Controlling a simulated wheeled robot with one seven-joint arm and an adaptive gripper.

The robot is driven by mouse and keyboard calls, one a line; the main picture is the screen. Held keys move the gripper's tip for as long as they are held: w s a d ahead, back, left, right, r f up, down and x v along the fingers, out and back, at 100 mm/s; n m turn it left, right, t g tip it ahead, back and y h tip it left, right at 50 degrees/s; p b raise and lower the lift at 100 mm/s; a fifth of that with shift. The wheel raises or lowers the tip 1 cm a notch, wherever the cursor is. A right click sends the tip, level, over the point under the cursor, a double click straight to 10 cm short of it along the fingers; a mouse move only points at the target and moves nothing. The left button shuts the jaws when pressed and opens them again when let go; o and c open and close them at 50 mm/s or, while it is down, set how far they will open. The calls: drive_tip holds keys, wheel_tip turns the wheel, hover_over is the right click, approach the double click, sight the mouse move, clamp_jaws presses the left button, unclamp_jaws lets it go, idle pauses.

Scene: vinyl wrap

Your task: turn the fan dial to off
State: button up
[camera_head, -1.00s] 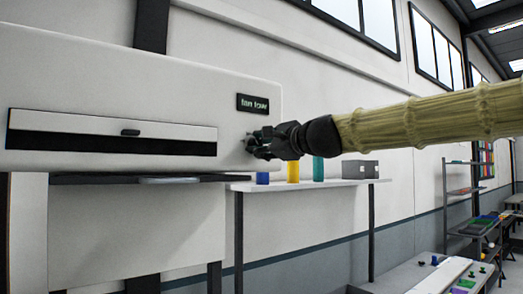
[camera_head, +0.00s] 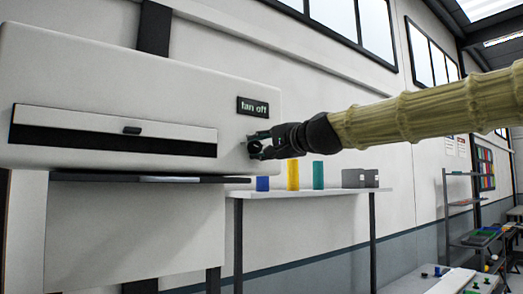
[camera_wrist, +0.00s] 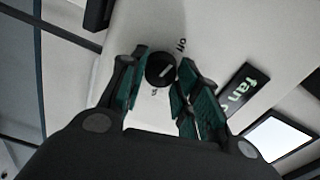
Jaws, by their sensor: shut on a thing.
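The fan dial (camera_wrist: 160,69) is a small black round knob with a pale pointer line, on the front of the white machine (camera_head: 75,80). In the wrist view its pointer line slants towards the "off" mark (camera_wrist: 181,45). A small black display (camera_head: 253,106) above the dial reads "fan off"; it also shows partly in the wrist view (camera_wrist: 243,88). My gripper (camera_head: 256,146) is at the machine's right end, with its green-padded fingers (camera_wrist: 155,80) shut on the dial from both sides. In the head view the gripper hides the dial.
A shelf (camera_head: 300,191) to the right holds a blue block (camera_head: 262,183), a yellow cylinder (camera_head: 293,175), a teal cylinder (camera_head: 318,175) and grey boxes (camera_head: 360,178).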

idle(0.5)
drive_tip(key=o, duration=1)
drive_tip(key=shift+d, duration=0.1)
drive_tip(key=shift+v, duration=3.7)
drive_tip(key=shift+f, duration=0.1)
